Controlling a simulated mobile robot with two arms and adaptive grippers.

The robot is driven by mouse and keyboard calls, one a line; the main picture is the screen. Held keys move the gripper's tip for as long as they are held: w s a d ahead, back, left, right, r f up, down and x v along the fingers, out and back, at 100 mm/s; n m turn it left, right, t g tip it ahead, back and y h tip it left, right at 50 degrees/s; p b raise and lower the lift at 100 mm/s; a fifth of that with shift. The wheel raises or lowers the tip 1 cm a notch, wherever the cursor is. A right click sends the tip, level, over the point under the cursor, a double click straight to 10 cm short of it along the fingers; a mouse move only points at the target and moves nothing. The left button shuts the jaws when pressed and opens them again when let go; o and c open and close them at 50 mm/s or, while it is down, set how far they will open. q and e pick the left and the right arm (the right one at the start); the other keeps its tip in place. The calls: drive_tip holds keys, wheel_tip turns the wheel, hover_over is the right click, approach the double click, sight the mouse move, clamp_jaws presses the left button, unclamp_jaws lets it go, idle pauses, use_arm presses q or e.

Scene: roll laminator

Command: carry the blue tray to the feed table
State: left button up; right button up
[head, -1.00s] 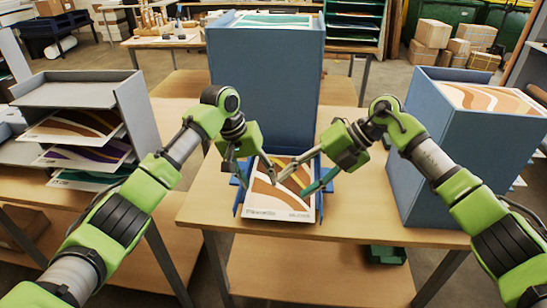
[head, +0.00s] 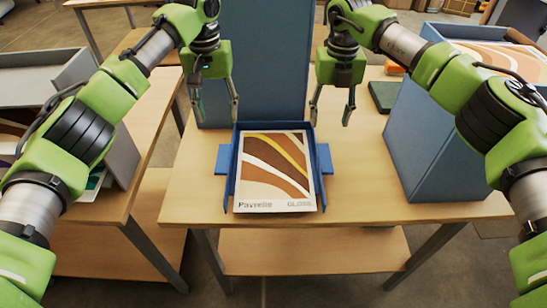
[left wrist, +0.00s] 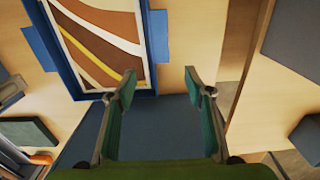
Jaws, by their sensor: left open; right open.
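The blue tray (head: 230,185) lies flat on a wooden table near its front edge, with a side tab on its left (head: 222,160) and right (head: 325,160). A printed sheet (head: 273,175) with brown, white and yellow bands lies in it. My left gripper (head: 217,118) is open and empty, beyond the tray's far left corner. My right gripper (head: 331,120) is open and empty, beyond the far right corner. In the left wrist view, the open left fingers (left wrist: 160,80) stand apart from the tray's rim (left wrist: 158,40). I cannot tell which surface is the feed table.
A tall blue cabinet (head: 270,60) stands behind the tray. A blue box (head: 440,145) with prints on top is to the right. The bare wood (head: 370,185) right of the tray is free.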

sight(225, 150)
use_arm(q)
wheel_tip(225, 150, down, 13)
use_arm(e)
wheel_tip(225, 150, down, 13)
drive_tip(key=shift+f, duration=0.1)
use_arm(q)
drive_tip(key=shift+w, duration=0.1)
clamp_jaws()
use_arm(e)
drive_tip(key=shift+w, duration=0.1)
clamp_jaws()
